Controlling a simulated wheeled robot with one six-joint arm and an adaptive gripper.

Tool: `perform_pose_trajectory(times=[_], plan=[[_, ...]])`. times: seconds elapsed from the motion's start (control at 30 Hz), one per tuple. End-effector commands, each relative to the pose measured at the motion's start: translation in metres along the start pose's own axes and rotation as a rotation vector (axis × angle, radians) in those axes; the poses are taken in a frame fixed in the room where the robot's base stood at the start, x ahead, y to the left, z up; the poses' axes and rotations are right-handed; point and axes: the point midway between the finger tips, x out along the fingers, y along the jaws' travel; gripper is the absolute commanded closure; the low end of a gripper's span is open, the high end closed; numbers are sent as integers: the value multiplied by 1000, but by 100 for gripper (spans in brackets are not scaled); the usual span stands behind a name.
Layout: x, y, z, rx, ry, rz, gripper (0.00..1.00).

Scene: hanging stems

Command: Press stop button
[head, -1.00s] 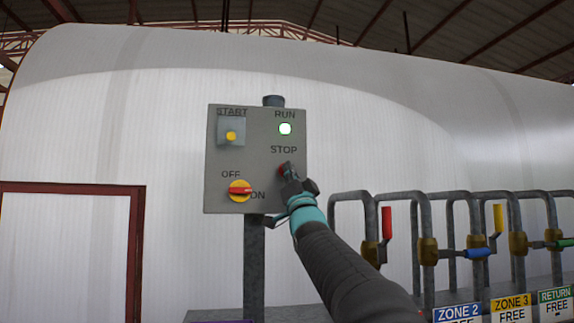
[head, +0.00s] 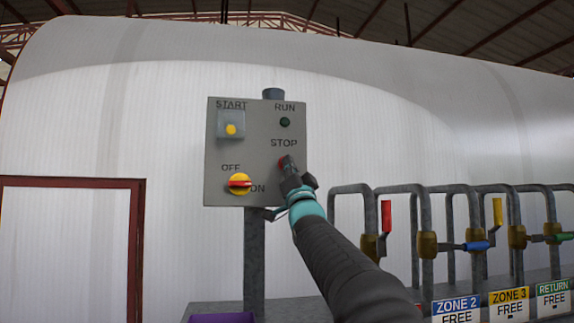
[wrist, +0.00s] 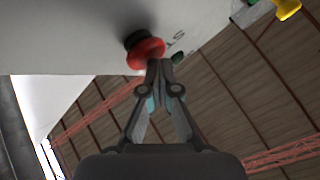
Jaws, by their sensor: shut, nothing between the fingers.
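The red stop button (head: 283,162) sits under the word STOP on the grey control panel (head: 220,150). In the wrist view the button (wrist: 147,54) is a red mushroom head on a dark collar. My gripper (head: 287,164) is shut and empty, its fingertips (wrist: 158,64) at the button's edge, seemingly touching it. The run lamp (head: 285,122) is dark green and unlit. Part of the button is hidden behind my gripper in the head view.
The panel also carries a yellow start button (head: 231,130) under a clear cover and a red-and-yellow rotary switch (head: 240,184). Pipes with coloured valve handles (head: 478,246) stand to the right. A purple bin (head: 222,319) is below the panel.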

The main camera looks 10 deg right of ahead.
Motion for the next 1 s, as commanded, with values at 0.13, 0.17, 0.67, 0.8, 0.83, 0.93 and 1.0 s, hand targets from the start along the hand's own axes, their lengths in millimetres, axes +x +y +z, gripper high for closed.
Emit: perform_pose_trajectory(times=[0.13,0.17,0.67,0.8,0.83,0.93,1.0], plan=[[0,1,1,0,-2,1,100],[0,1,1,0,-2,1,100],[2,2,2,0,-1,1,100],[5,5,5,0,-2,2,100],[6,6,6,0,-2,2,100],[7,6,6,0,-2,2,100],[7,6,6,0,-2,2,100]])
